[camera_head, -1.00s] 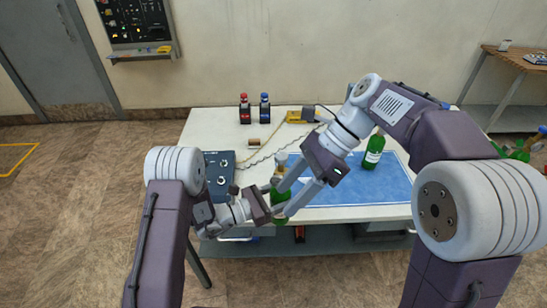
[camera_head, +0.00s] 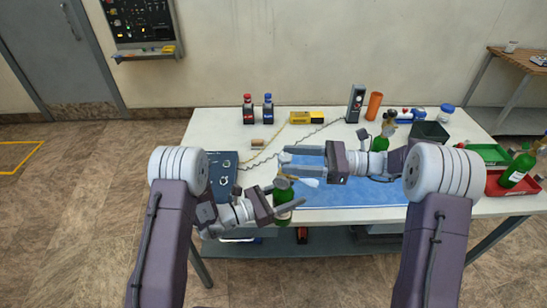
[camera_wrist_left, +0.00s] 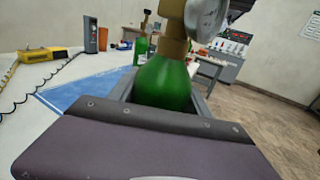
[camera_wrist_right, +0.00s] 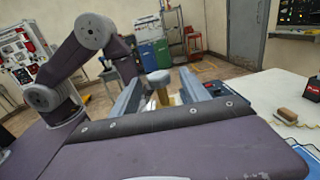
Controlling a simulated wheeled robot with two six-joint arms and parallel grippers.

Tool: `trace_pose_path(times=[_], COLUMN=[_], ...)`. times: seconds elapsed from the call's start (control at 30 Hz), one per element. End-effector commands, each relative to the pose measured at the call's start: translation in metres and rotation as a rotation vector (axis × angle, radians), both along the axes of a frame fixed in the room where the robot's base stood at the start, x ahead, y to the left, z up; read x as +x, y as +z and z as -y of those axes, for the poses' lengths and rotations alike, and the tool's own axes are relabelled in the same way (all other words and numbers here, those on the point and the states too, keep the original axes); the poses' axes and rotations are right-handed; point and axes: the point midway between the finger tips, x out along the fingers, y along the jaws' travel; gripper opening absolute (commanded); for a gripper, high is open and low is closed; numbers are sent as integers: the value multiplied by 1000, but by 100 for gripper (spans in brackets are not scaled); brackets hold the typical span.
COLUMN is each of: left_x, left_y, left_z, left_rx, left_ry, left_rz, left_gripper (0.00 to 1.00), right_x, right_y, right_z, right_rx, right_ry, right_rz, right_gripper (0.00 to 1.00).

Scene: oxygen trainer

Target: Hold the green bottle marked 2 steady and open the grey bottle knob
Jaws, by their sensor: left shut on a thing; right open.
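The green bottle (camera_head: 284,213) stands at the table's front edge, with a brass valve and grey knob (camera_head: 282,183) on top. My left gripper (camera_head: 282,204) is shut around its body. My right gripper (camera_head: 288,163) is open, reaching in from the right just above the knob. In the right wrist view the grey knob (camera_wrist_right: 158,76) lies between and beyond its spread fingers, apart from them. No number on the bottle is readable.
Another green bottle (camera_head: 379,144) stands behind my right arm, and a third (camera_head: 515,171) is at the red tray (camera_head: 495,184). A dark blue box (camera_head: 222,172) lies left. The blue mat (camera_head: 350,195) is partly clear.

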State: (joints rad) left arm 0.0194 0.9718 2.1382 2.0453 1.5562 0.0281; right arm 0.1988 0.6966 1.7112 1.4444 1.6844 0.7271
Motion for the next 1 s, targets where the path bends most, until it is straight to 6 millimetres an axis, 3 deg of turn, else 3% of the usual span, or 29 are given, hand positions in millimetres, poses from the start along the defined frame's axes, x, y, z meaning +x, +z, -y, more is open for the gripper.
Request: trace_pose_path(times=[0.1,0.23,0.6,0.8,1.0], left_x=[0,0,0,0,0], left_y=[1,1,1,1,2], left_z=[0,0,0,0,0], left_rx=[-2,-2,-2,-2,-2], left_ry=[0,0,0,0,-2], left_rz=[2,2,2,3,5], left_gripper=[0,0,0,0,0], right_x=[-1,1,1,2,2], right_y=[0,1,0,0,1], right_z=[-27,-45,-53,-53,-53], right_rx=[0,0,-1,-1,0], right_ry=[5,2,0,-1,7], right_rz=[0,1,1,1,2], right_gripper=[53,53,53,0,0])
